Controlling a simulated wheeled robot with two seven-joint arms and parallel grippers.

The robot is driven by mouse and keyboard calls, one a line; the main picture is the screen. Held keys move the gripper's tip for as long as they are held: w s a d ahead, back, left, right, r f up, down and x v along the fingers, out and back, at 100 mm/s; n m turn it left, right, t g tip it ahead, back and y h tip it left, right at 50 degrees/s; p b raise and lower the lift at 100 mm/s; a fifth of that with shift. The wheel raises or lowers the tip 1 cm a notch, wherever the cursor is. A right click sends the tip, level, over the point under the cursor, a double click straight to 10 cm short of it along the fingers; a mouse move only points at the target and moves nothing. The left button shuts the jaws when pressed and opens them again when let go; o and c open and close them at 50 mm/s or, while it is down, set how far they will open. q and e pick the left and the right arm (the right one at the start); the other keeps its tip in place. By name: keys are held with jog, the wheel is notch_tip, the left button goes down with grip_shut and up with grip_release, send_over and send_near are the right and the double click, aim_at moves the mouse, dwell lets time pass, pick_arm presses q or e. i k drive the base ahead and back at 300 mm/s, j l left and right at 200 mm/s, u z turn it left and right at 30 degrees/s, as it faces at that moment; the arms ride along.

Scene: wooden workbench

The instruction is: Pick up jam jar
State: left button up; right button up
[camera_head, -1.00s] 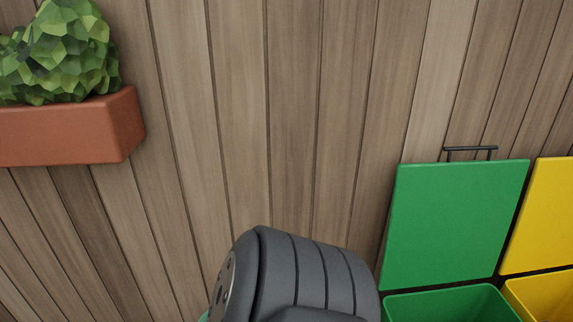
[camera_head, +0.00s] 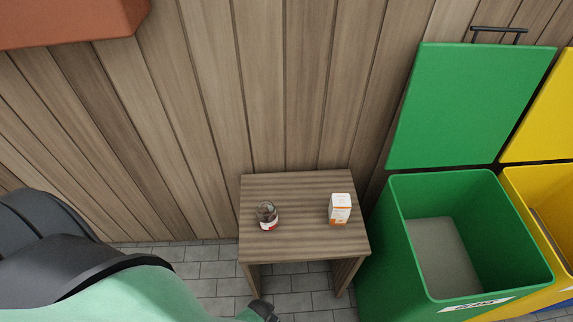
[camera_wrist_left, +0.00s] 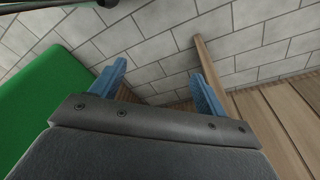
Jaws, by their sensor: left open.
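The jam jar (camera_head: 267,215), a small dark glass jar with a red and white label, stands upright on the left part of a small wooden table (camera_head: 300,245) in the head view. My left arm comes in from the lower left of that view, with only a dark end part showing near the table's front edge. In the left wrist view my left gripper (camera_wrist_left: 158,88) has its two blue fingers spread apart with nothing between them. Paving and a wooden leg show beyond them. The jar is not in the wrist view. My right gripper is not in view.
A white and orange box (camera_head: 340,209) stands on the table to the right of the jar. An open green bin (camera_head: 400,235) and a yellow bin (camera_head: 535,185) stand at the right. A plank wall (camera_head: 300,90) rises behind. A terracotta planter (camera_head: 70,20) hangs upper left.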

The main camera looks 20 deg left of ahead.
aim_at(266, 213)
jog(key=l+u, duration=0.15)
jog(key=u, duration=0.8)
jog(key=k+j, duration=0.05)
